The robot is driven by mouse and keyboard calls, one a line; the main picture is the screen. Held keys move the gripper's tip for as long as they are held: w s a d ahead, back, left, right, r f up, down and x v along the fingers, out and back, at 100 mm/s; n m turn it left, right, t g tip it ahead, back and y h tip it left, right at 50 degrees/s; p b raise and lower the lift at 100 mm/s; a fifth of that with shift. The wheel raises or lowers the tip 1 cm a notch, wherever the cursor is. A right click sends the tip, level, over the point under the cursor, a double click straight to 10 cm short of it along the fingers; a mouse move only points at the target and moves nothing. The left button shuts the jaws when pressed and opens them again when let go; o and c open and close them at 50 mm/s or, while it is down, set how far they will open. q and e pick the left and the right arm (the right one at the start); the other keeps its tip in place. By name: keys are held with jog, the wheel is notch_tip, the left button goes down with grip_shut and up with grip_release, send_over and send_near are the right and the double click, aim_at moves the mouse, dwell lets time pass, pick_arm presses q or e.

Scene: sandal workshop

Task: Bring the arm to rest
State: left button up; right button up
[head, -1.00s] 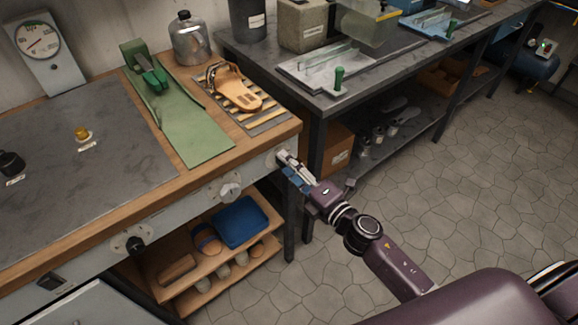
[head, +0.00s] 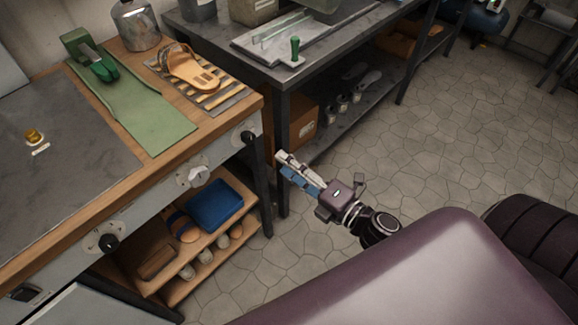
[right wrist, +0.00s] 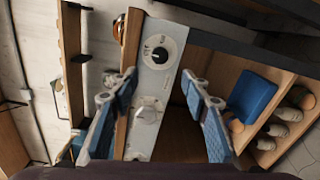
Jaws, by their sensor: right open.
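My right gripper (head: 284,168) is in front of the wooden workbench's right corner in the head view, over the stone floor. In the right wrist view its two blue-padded fingers (right wrist: 160,105) stand wide apart with nothing between them. Beyond them is the bench's grey front panel (right wrist: 150,85) with its knobs. I cannot see the fingers touching the bench. My left gripper is not in the frames.
A sandal (head: 190,68) lies on a slatted rack (head: 235,97) on the workbench (head: 120,178). The shelf below holds a blue folded item (head: 215,205). A dark metal table (head: 300,75) stands behind. The floor (head: 430,150) to the right is clear.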

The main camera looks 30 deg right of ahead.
dwell(0.5)
jog(key=s+d+f+m+g+h, duration=0.2)
jog(key=s+f+m, duration=0.25)
jog(key=f, duration=0.75)
jog(key=s+d+f+m+g+h, duration=0.25)
jog(key=f+m, duration=0.25)
jog(key=f, duration=0.6)
jog(key=s+d+f+m+g+h, duration=0.1)
jog(key=s+f+m+g, duration=0.25)
jog(key=f, duration=0.85)
jog(key=s+a+f+m+g, duration=0.1)
jog(key=s+f+m+g, duration=0.1)
jog(key=s+f, duration=0.3)
jog(key=s+a+f+m+g, duration=0.1)
jog(key=s+f+m+g, duration=0.2)
jog(key=s, duration=1)
jog(key=s+a+f+m+g, duration=0.1)
jog(key=s+f+m+g, duration=0.1)
jog(key=s+f, duration=0.7)
jog(key=shift+s+a+m+g, duration=0.3)
jog(key=shift+s+m, duration=0.1)
jog(key=shift+m, duration=0.4)
